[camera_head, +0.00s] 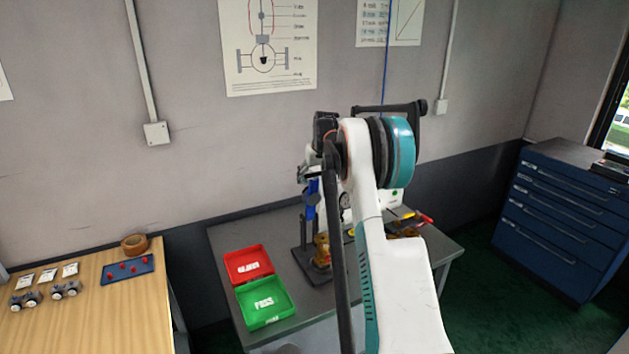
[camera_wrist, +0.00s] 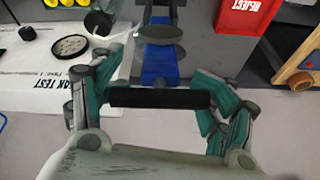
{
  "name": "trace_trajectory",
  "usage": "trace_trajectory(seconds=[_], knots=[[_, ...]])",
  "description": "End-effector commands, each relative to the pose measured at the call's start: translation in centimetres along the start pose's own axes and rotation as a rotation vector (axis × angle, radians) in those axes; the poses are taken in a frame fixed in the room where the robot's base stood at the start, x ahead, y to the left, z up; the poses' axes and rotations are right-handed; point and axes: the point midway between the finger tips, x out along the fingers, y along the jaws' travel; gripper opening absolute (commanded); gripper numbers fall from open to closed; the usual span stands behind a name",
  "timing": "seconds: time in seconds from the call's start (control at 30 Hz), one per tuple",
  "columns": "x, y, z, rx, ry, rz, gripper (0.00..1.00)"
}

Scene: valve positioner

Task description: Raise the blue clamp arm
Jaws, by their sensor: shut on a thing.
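The blue clamp arm (camera_wrist: 160,68) runs up the middle of the wrist view, with a black crossbar handle (camera_wrist: 160,98) at its near end. My gripper (camera_wrist: 159,98) has its teal fingers on either side of this bar and is shut on it, one finger at each end. In the head view the blue clamp arm (camera_head: 311,206) shows on a dark upright stand on the grey table. It looks close to upright there. My own arm hides most of my gripper and part of the stand in that view.
A red reject tray (camera_head: 249,264) and a green pass tray (camera_head: 265,303) lie left of the stand. A round gauge (camera_wrist: 70,45) and a white test sheet (camera_wrist: 40,105) show left in the wrist view. A wooden bench (camera_head: 100,310) stands left, a blue drawer cabinet (camera_head: 560,215) right.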

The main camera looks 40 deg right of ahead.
Motion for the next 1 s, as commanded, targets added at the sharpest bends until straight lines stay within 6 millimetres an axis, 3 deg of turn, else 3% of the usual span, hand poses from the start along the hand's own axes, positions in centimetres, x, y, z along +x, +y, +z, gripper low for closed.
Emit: trace_trajectory(seconds=[0.07, 0.1, 0.2, 0.67, 0.83, 1.0], knots=[[-0.1, -0.1, -0.1, -0.003, 0.003, -0.001, 0.26], [-0.1, -0.1, -0.1, -0.002, 0.003, -0.001, 0.73], [-0.1, -0.1, -0.1, -0.002, 0.002, -0.001, 0.92], [-0.4, 0.0, 0.0, 0.000, 0.001, 0.000, 0.92], [-2.7, 0.0, 0.0, 0.000, 0.001, 0.000, 0.92], [-6.2, 0.0, 0.0, -0.001, 0.001, 0.000, 0.92]])
